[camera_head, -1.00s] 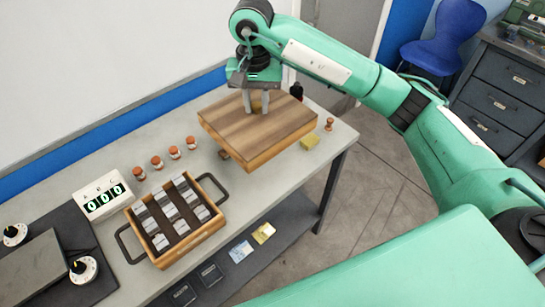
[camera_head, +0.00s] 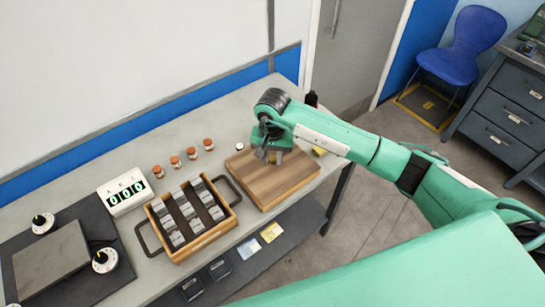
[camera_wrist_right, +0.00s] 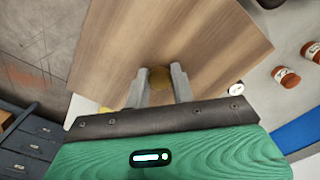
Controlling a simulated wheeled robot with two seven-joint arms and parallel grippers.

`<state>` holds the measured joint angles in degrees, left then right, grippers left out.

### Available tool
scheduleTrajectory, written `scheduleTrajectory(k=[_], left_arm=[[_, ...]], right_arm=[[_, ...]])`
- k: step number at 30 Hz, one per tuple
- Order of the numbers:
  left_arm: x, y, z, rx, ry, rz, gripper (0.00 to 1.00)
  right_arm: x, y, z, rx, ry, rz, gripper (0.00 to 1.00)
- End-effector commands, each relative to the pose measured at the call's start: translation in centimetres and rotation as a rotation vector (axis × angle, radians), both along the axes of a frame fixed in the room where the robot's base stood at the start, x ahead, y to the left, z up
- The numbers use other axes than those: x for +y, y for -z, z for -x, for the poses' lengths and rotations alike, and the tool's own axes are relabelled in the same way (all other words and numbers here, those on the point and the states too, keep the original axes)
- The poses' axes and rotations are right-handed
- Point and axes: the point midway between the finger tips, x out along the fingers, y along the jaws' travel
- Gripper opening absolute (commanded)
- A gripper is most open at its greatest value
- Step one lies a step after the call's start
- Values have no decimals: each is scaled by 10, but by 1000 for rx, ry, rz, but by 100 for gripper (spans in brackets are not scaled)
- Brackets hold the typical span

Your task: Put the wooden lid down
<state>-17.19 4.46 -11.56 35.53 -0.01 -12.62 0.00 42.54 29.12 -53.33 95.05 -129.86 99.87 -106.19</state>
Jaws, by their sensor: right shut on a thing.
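The wooden lid (camera_head: 280,185) is a flat square board at the right part of the bench, right of the crate of metal blocks. It looks level and appears to lie on the bench top at the front edge. My right gripper (camera_head: 272,157) is above the lid, shut on its small round knob. In the right wrist view the lid (camera_wrist_right: 110,45) fills the upper middle, and the knob (camera_wrist_right: 160,76) shows between the fingers of the gripper (camera_wrist_right: 159,82). The lid's underside is hidden. My left gripper is not in view.
The wooden crate (camera_head: 199,246) with dark handles holds several metal blocks. Several orange-capped jars (camera_head: 175,162) stand behind it. A display (camera_head: 126,192) and a dark plate with knobs (camera_head: 60,255) are at left. A yellow block (camera_head: 318,151) is beyond the lid. Bench behind the jars is clear.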

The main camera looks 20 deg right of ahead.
Motion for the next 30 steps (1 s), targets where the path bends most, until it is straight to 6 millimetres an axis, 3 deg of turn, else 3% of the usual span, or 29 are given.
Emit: scheduleTrajectory(k=[4, 27, 28, 30], left_arm=[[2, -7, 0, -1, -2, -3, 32], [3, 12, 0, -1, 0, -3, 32], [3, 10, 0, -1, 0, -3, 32], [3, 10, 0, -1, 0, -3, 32]], right_arm=[[0, 15, 1, 1, 0, 0, 0], [0, 29, 0, 0, -1, 0, 0], [0, 27, 0, 1, -1, 0, 30], [0, 27, 0, 1, -1, 0, 44]])
